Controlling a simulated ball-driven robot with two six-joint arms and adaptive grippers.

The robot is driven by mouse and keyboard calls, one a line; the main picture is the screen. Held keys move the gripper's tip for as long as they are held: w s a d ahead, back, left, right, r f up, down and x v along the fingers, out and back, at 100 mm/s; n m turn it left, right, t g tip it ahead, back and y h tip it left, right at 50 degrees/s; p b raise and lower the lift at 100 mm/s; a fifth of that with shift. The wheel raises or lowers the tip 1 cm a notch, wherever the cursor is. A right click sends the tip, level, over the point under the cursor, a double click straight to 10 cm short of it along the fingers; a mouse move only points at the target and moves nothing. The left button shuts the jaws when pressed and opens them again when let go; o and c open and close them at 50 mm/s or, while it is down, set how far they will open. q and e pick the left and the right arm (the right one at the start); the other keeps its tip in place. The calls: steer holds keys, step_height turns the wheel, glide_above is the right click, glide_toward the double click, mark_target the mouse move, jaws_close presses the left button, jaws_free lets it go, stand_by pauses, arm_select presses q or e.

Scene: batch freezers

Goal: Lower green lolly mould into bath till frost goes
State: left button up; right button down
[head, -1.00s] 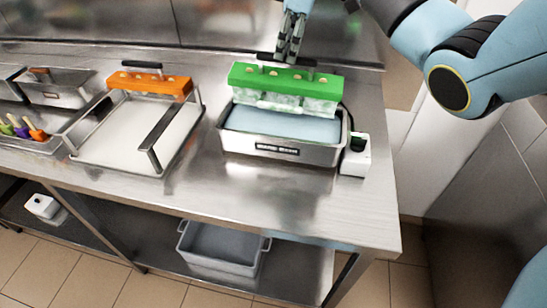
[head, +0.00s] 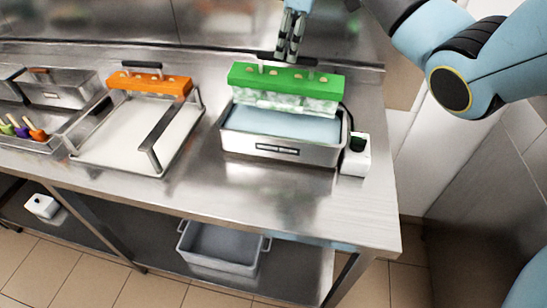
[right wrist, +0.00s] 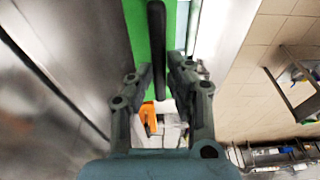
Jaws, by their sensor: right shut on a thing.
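The green lolly mould (head: 286,78) hangs level over the water bath (head: 250,148), at its back part. Its cells below the green top look white and frosted (head: 285,102). Their lower ends are at the pale blue water (head: 285,124); I cannot tell how deep they sit. My right gripper (head: 290,58) is above the mould, shut on its dark handle. In the right wrist view the dark handle bar (right wrist: 157,40) runs between the fingers (right wrist: 158,80), with the green top (right wrist: 137,30) behind it. My left gripper is not in view.
A white unit (head: 355,158) stands at the bath's right end. Left of the bath, an orange mould (head: 150,83) rests at a framed white tray (head: 130,135). Coloured lollies (head: 22,129) lie further left. A grey bin (head: 222,250) is on the lower shelf. The bench front is clear.

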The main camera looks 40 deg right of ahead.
mark_target(290, 79)
steer(key=shift+f+b, duration=1.45)
steer(key=shift+f, duration=3.45)
steer(key=shift+s+f, duration=0.15)
stand_by(2.9)
